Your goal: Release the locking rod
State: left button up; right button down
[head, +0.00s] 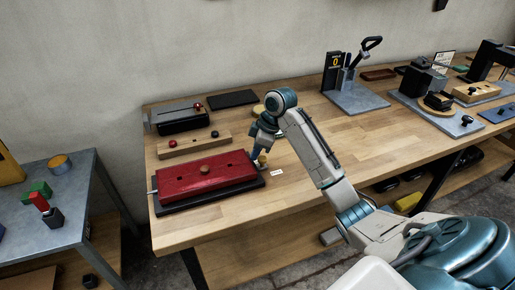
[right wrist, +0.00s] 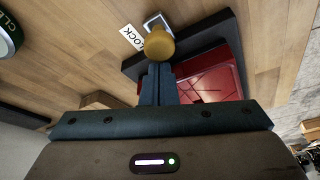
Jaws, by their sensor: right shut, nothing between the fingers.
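A red padded block (head: 205,172) lies on a black base (head: 225,190) on the wooden workbench. A metal rod end (head: 151,192) sticks out at its left side. At its right end is a round yellow knob (head: 263,158), the rod's apparent handle, beside a small white label (head: 278,172). The knob (right wrist: 158,45) shows large in the right wrist view, with the label reading "LOCK" (right wrist: 131,38). My right gripper (right wrist: 158,70) is shut and empty, its fingertips right by the knob; I cannot tell whether they touch. My left gripper is not in view.
A wooden block with knobs (head: 193,144) and a black device (head: 182,120) stand behind the red block. A tool stand (head: 355,97) is further right. Bare bench top (head: 300,195) lies right of the label. A grey side table (head: 75,215) stands at left.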

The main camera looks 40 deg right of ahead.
jog(key=d+p, duration=0.1)
jog(key=d, duration=0.1)
jog(key=d+p, duration=0.1)
jog(key=shift+s+d+r, duration=0.15)
jog(key=shift+s+d, duration=0.2)
jog(key=shift+s, duration=0.05)
jog(key=shift+s+d, duration=0.1)
jog(key=shift+d, duration=0.1)
